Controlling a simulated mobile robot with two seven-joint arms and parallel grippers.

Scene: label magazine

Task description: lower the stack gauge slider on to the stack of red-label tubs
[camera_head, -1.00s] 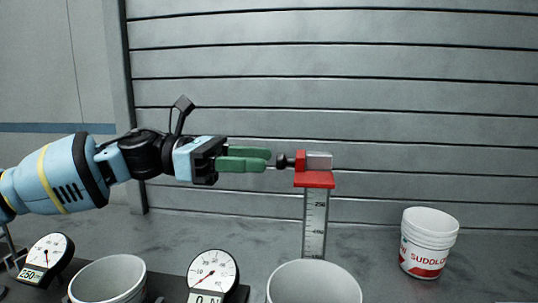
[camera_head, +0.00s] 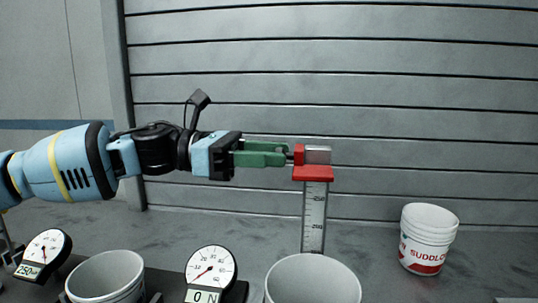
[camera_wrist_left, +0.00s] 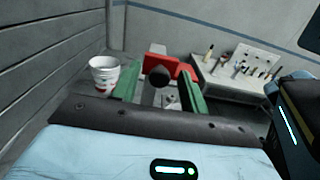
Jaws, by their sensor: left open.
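The stack gauge slider (camera_head: 313,173) is a red block with a grey top piece, high on an upright ruled post (camera_head: 314,220). Its black knob shows in the left wrist view (camera_wrist_left: 158,76), with the red slider behind it. My left gripper (camera_head: 288,153) is level with the knob, its green fingers open on either side of it. Whether they touch the knob I cannot tell. A stack of white tubs with red labels (camera_head: 428,240) stands at the right, apart from the post. My right gripper is not in view.
White tubs (camera_head: 312,284) and (camera_head: 108,278) stand in front, cut off by the lower edge. Dial gauges (camera_head: 211,272) and (camera_head: 44,252) stand beside them. A slatted wall (camera_head: 400,110) is behind. The left wrist view shows a white rack with several tools (camera_wrist_left: 245,70).

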